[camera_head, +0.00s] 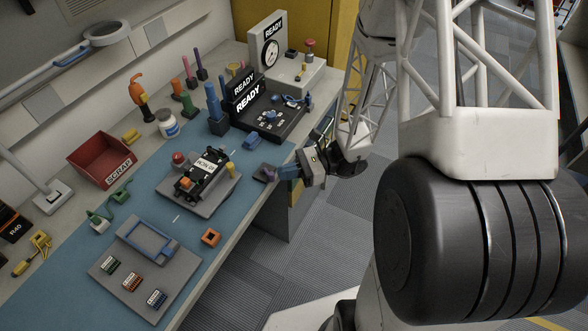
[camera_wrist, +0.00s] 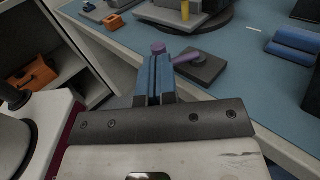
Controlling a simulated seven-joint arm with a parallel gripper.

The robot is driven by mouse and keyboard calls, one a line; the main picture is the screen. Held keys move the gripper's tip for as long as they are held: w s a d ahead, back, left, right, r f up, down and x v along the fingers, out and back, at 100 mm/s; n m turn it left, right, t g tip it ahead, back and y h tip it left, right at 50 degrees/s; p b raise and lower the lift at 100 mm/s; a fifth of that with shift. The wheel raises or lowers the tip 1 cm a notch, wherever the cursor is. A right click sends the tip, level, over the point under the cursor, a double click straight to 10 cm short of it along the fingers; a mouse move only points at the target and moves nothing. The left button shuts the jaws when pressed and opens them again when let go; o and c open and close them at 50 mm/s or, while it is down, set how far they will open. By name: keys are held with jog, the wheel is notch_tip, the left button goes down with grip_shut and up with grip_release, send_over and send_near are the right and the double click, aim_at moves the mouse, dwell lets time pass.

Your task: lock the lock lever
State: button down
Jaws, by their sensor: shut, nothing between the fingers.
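The lock lever (camera_wrist: 187,57) is a purple bar on a dark grey base plate (camera_wrist: 210,72) at the table's front edge. In the head view the small base plate (camera_head: 262,172) sits at the edge, with the lever partly hidden by my gripper. My gripper (camera_wrist: 155,62) has blue fingers, shut and empty, at the lever's knob end. I cannot tell if they touch it. It also shows in the head view (camera_head: 281,173).
A grey turntable fixture (camera_head: 197,190) holding a black radio stands left of the lever. A blue block (camera_head: 252,140) and a black READY station (camera_head: 280,118) lie behind. A small orange part (camera_head: 210,237) is near the front edge. Open floor lies in front of the table.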

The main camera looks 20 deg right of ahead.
aim_at(273, 181)
jog(key=shift+a, duration=0.35)
jog(key=shift+s+a+m+t, duration=0.3)
jog(key=shift+m+t, duration=0.3)
jog(key=shift+t, duration=0.3)
jog(key=shift+s+a+t, duration=0.2)
jog(key=shift+s+a, duration=0.15)
jog(key=shift+a, duration=0.35)
jog(key=shift+s+a+t, duration=0.2)
jog(key=shift+s+a, duration=0.1)
jog(key=shift+a, duration=0.35)
jog(key=shift+w+a, duration=0.1)
jog(key=shift+a, duration=1.25)
jog(key=shift+d, duration=0.15)
jog(key=s+d, duration=0.9)
jog(key=d, duration=0.1)
jog(key=shift+s, duration=0.15)
dwell(1.0)
